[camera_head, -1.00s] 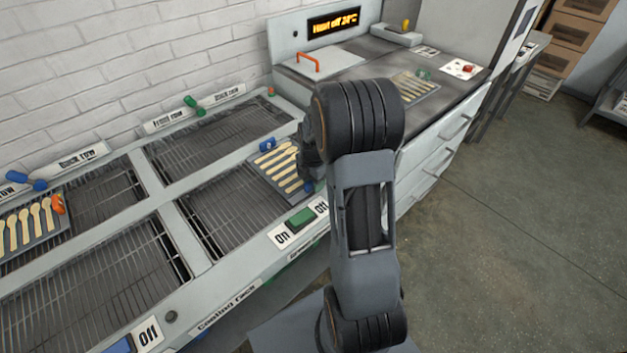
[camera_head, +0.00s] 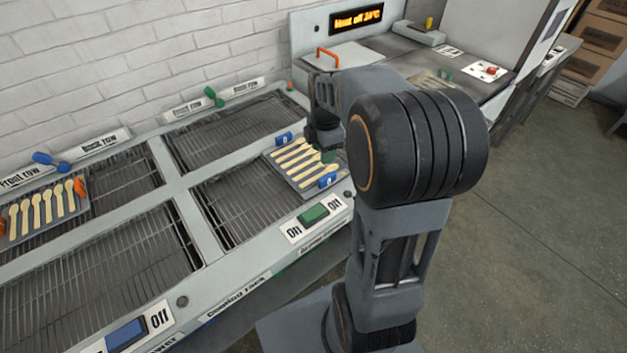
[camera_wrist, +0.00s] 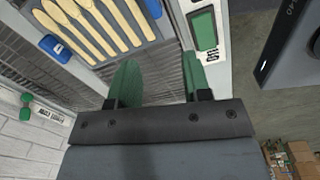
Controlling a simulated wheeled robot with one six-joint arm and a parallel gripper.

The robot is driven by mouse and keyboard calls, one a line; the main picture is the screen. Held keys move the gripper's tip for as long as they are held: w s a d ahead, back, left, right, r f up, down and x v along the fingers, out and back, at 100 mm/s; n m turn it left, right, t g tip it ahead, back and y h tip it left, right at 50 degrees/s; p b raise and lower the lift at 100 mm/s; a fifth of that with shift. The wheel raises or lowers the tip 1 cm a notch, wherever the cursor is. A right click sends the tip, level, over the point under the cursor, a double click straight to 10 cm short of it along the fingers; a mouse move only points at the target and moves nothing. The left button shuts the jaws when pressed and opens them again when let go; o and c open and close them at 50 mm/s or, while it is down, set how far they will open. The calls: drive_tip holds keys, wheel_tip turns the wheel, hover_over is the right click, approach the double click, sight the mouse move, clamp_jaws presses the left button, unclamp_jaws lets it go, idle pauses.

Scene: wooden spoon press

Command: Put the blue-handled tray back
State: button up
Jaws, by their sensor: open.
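The blue-handled tray (camera_head: 293,184) is a dark grey tray with several wooden spoons. It lies at the right end of the right-hand rack bay. Its blue handles show at the back (camera_head: 283,138) and front (camera_head: 328,180). In the wrist view the tray (camera_wrist: 160,28) is at the top left, with one blue handle (camera_wrist: 55,48) at left and the other (camera_wrist: 152,8) at the top. My gripper (camera_wrist: 160,62) is open, its green fingers apart with nothing between them. In the head view my gripper (camera_head: 328,152) is by the tray's right side, partly hidden by my arm.
The cooling rack (camera_head: 185,215) has several mesh bays; the mesh left of the tray is bare. An orange-handled tray (camera_head: 42,228) of spoons sits at left. A green switch (camera_head: 314,213) is on the front rail. The press counter (camera_head: 400,72) stands behind my arm, beside a brick wall.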

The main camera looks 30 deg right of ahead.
drive_tip(key=s+a+r+m+t, duration=0.2)
drive_tip(key=s+a+m, duration=0.9)
drive_tip(key=m, duration=0.6)
drive_tip(key=shift+s+a+t, duration=0.2)
drive_tip(key=shift+s+t, duration=0.3)
drive_tip(key=shift+s, duration=0.6)
drive_tip(key=shift+r+p, duration=0.3)
drive_tip(key=shift+r, duration=0.1)
